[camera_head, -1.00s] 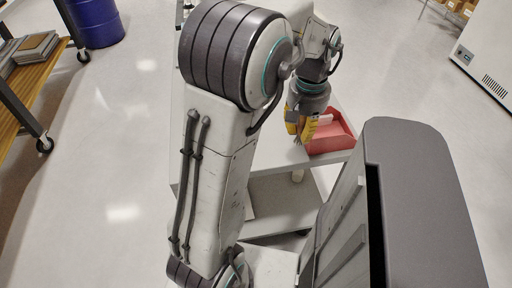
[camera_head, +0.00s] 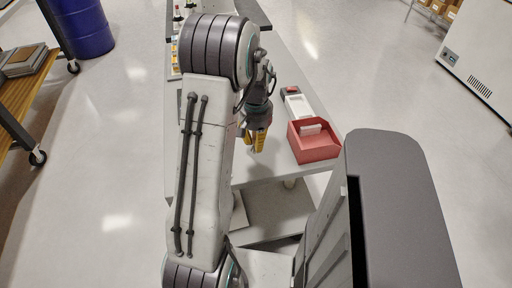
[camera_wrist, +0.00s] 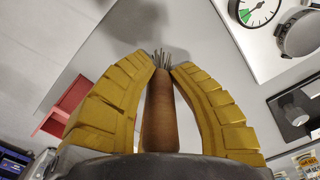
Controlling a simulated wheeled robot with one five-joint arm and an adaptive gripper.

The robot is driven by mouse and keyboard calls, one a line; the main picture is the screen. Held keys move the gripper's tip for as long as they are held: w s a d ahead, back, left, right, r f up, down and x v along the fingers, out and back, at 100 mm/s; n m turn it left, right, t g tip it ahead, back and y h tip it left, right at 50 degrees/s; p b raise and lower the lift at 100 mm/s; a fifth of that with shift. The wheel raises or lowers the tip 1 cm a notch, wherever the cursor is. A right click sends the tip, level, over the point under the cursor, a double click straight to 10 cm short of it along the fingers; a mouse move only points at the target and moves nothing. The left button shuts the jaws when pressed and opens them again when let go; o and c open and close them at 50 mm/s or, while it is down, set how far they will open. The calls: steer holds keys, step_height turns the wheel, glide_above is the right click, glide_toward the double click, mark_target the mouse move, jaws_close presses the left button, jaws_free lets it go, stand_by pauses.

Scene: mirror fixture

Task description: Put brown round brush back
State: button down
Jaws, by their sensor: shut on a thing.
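My gripper (camera_head: 255,145) has yellow ribbed fingers and hangs over the grey table, left of the red bin, in the head view. In the wrist view my gripper (camera_wrist: 165,70) is shut on the brown round brush (camera_wrist: 160,115). The brush has a smooth brown handle, with thin grey bristles or wires at its far end between the fingertips. The lower end of the handle is hidden by the gripper's body. In the head view the brush cannot be made out clearly.
An open red bin (camera_head: 316,150) with a white item inside stands on the table (camera_head: 278,165); a white device with a red part (camera_head: 293,98) is behind it. Small items line the table's far left edge. The wrist view shows a dial gauge (camera_wrist: 254,10).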

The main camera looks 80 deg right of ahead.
steer(key=shift+f+p, duration=1.15)
steer(key=shift+f, duration=0.85)
steer(key=shift+f, duration=0.15)
steer(key=c, duration=1.2)
jaws_free()
steer(key=shift+r, duration=0.2)
